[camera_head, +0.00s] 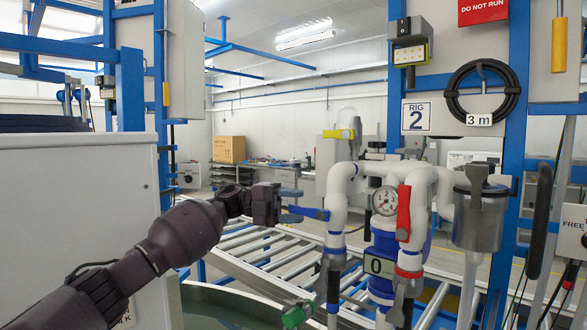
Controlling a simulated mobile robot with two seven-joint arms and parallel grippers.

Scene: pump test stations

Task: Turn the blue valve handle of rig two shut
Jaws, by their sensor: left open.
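Rig two's blue valve handle (313,213) sticks out to the left, nearly level, from the left upright white pipe (337,200). My left gripper (291,206) comes in from the left and is open, with its fingers at the handle's free end. The handle's tip seems to lie between the fingers, but I cannot tell whether they touch it. My right gripper is not in view.
A red handle (403,212) hangs down on the right pipe, and a yellow handle (338,134) sits on top. A roller conveyor (262,260) lies behind.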

